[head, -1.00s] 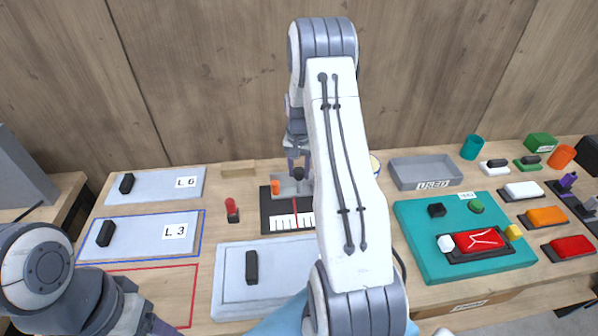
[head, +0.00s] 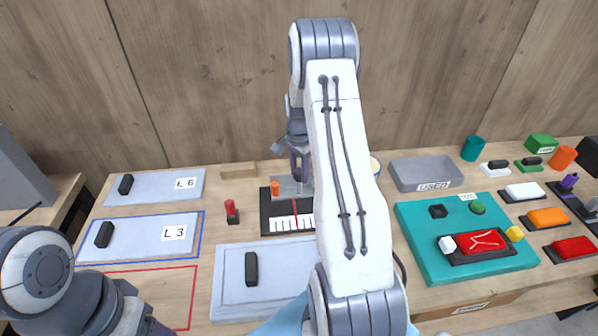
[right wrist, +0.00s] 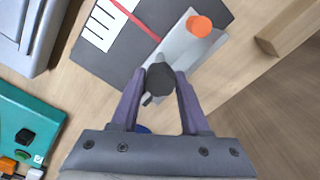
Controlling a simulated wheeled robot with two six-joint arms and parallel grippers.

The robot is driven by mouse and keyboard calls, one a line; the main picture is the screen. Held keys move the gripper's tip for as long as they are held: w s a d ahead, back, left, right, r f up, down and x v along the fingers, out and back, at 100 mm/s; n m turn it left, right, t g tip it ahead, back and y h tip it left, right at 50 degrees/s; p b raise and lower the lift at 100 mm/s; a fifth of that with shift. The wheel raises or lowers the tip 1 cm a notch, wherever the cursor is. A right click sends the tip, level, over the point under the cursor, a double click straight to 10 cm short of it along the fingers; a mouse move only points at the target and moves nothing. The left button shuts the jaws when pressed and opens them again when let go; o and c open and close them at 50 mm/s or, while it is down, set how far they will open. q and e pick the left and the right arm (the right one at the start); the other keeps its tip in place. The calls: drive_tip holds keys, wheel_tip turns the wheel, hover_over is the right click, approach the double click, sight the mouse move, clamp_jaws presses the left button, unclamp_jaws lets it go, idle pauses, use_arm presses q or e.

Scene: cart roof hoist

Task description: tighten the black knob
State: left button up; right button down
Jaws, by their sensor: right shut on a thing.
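The black knob (right wrist: 160,79) shows in the right wrist view between the purple fingertips of my right gripper (right wrist: 161,84), which is shut on it. The knob sits at a grey metal block (right wrist: 182,50) on a dark plate (right wrist: 105,62). An orange round knob (right wrist: 199,26) stands on the same block, apart from my fingers. In the head view my right gripper (head: 301,172) reaches down at the block and hides the black knob. My left arm is at the lower left; only a bit of its gripper end shows at the bottom edge.
The dark plate carries a white scale (head: 285,222) with a red line. A red-topped peg (head: 231,211) stands left of it and a wooden block (head: 238,170) behind. A grey panel (head: 232,285) lies in front. A grey tray (head: 400,176) and a teal board (head: 415,240) are to the right.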

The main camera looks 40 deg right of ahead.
drive_tip(key=shift+w+d+r, duration=0.15)
drive_tip(key=shift+r, duration=0.15)
drive_tip(key=shift+c, duration=1.9)
unclamp_jaws()
drive_tip(key=shift+f, duration=0.1)
wheel_tip(320, 180, up, 10)
drive_tip(key=b, duration=0.2)
drive_tip(key=shift+r, duration=0.2)
